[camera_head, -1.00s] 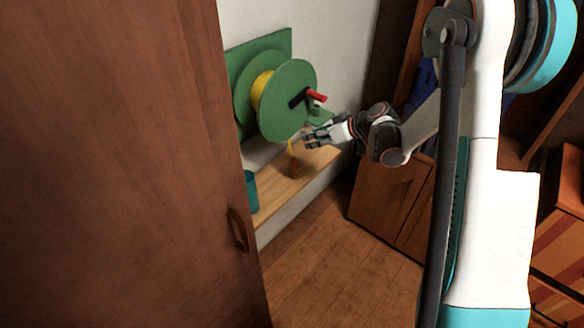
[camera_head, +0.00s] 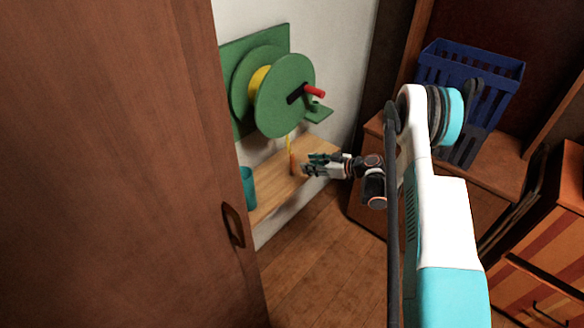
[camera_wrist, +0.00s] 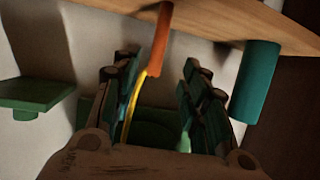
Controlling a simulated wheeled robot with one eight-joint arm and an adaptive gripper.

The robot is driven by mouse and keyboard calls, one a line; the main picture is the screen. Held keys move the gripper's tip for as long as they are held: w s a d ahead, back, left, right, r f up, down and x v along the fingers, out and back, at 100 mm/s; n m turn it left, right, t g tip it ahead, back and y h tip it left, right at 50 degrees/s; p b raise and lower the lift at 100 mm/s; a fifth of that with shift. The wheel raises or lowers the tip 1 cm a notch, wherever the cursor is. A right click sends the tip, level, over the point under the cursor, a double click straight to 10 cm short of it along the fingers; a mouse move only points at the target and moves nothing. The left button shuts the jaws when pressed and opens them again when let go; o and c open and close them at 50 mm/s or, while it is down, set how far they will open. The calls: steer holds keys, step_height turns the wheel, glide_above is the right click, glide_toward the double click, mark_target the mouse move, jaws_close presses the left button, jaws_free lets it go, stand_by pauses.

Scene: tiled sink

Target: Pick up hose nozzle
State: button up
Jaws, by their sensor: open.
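The hose nozzle (camera_head: 292,162) is a thin orange-brown stick at the end of a yellow hose (camera_head: 288,143). In the head view it stands at the wooden shelf, below the green hose reel (camera_head: 285,95). My gripper (camera_head: 311,165) is open, just right of the nozzle. In the wrist view the nozzle (camera_wrist: 160,40) and yellow hose (camera_wrist: 131,105) show between the spread fingers of my gripper (camera_wrist: 155,80), with the nozzle reaching past the tips toward the shelf. I cannot tell whether any finger touches it.
A teal cup (camera_head: 248,187) stands on the wooden shelf (camera_head: 270,185), left of the nozzle. A small green ledge (camera_head: 319,114) juts below the reel's red-handled crank. A brown door fills the left. A blue crate (camera_head: 470,75) sits on a cabinet at right.

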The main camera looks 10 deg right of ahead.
mark_target(292, 175)
steer(key=b+x, duration=0.1)
steer(key=x, duration=0.3)
steer(key=shift+w+a+f, duration=0.2)
steer(key=shift+w, duration=0.05)
steer(key=b+x, duration=0.2)
steer(key=x, duration=0.2)
steer(key=shift+w+d+f, duration=0.1)
steer(key=shift+f, duration=0.15)
steer(key=shift+w+a+f+b, duration=0.1)
steer(key=shift+w+a+b, duration=0.25)
steer(key=shift+w, duration=0.05)
jaws_close()
